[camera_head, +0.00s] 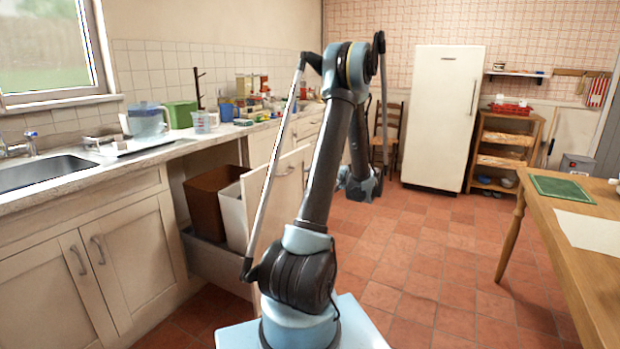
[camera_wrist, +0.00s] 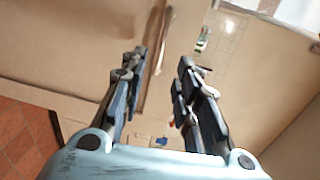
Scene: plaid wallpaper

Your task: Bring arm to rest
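My arm rises from my base in the middle of the head view, bends at the top and comes down behind itself. Its wrist end shows low beside the upright link, but the fingers are hidden there. In the wrist view my gripper (camera_wrist: 160,68) has its two dark fingers apart, with a clear gap between them. I see nothing held. Pale cream panels and a long narrow edge lie beyond the fingers; I cannot tell how far off they are.
A pulled-out cabinet drawer (camera_head: 215,262) holding a brown bin (camera_head: 208,192) and a white bin (camera_head: 232,215) stands left of my arm. The counter (camera_head: 60,192) runs along the left. A wooden table (camera_head: 560,250) is at right. Tiled floor (camera_head: 430,265) between is clear.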

